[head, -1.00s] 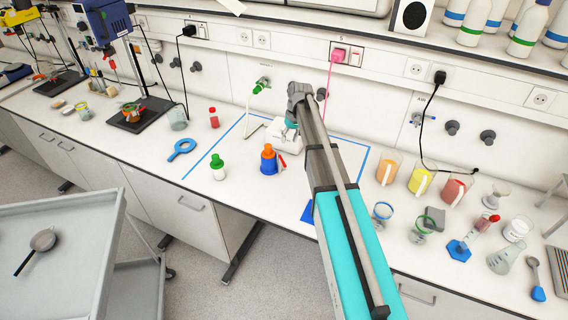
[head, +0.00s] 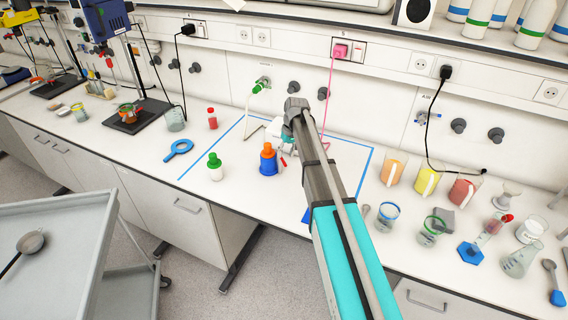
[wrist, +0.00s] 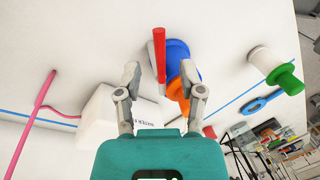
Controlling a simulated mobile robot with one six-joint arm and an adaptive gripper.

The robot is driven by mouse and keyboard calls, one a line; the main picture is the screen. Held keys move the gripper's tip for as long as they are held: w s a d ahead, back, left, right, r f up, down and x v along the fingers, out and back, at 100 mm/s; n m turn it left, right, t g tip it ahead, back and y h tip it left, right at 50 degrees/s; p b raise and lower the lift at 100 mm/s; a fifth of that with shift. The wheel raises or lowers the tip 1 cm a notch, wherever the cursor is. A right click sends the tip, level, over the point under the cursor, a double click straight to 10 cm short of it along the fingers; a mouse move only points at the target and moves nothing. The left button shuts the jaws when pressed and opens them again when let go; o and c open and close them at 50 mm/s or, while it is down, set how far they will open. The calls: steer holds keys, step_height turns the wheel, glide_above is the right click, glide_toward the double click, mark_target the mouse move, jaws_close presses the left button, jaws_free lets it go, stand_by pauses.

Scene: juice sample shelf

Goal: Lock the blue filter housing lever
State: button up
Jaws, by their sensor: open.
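The blue filter housing (head: 267,166) stands on the bench with an orange top (head: 267,150). Its red lever (head: 283,162) shows at its right side in the head view. In the wrist view the blue housing (wrist: 177,58) and orange part (wrist: 177,91) lie behind the right finger, which hides part of them. The red lever (wrist: 159,56) sticks up between the fingertips in the picture. My gripper (wrist: 160,72) is open, with a fingertip on each side of the lever. I cannot tell whether either finger touches it. The head view mostly hides the gripper behind my arm.
Blue tape (head: 215,150) marks the area. Beakers of coloured liquid (head: 427,180) stand to the right.

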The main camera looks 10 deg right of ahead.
mark_target(283, 161)
steer(key=shift+a+f+b, duration=0.15)
steer(key=shift+f+b, duration=0.45)
steer(key=shift+f, duration=0.15)
steer(key=shift+a+f+b, duration=0.15)
steer(key=shift+f+b, duration=0.4)
steer(key=shift+f, duration=0.15)
jaws_close()
steer(key=shift+s+a, duration=0.1)
steer(key=shift+a, duration=0.1)
steer(key=shift+d, duration=0.15)
